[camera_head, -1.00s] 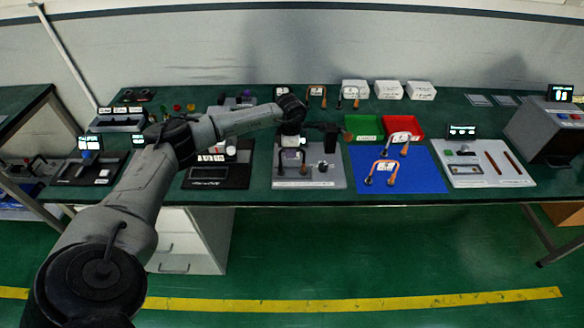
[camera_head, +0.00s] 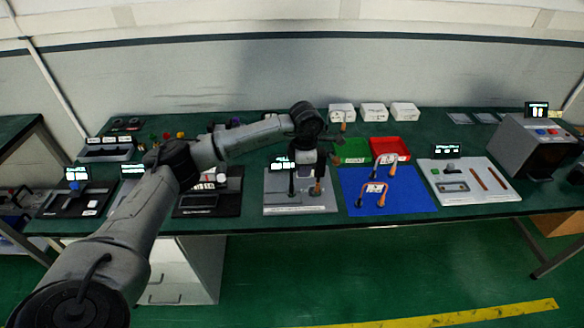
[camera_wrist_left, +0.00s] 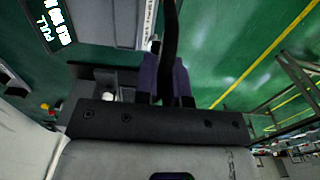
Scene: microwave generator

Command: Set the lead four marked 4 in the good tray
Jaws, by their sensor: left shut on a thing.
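My left gripper (camera_head: 306,166) is shut on a lead (camera_head: 317,186) over the grey test station. The lead's black leg and orange leg reach down to the station; I cannot tell whether its ends touch. The wrist view shows the purple-tipped fingers closed around its dark strap (camera_wrist_left: 170,35). Its label is hidden, so its number cannot be read. Two more leads lie on the blue mat: a near one (camera_head: 375,188) and a far one (camera_head: 391,160). Behind the mat stand a green tray (camera_head: 352,150) and a red tray (camera_head: 388,148); their labels are too small to read.
The grey station (camera_head: 300,203) has a lit screen, which reads PULL in the wrist view (camera_wrist_left: 54,20). White boxes (camera_head: 373,112) stand behind the trays, with another lead beside them. A white tool board (camera_head: 475,183) lies right of the blue mat (camera_head: 415,200).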

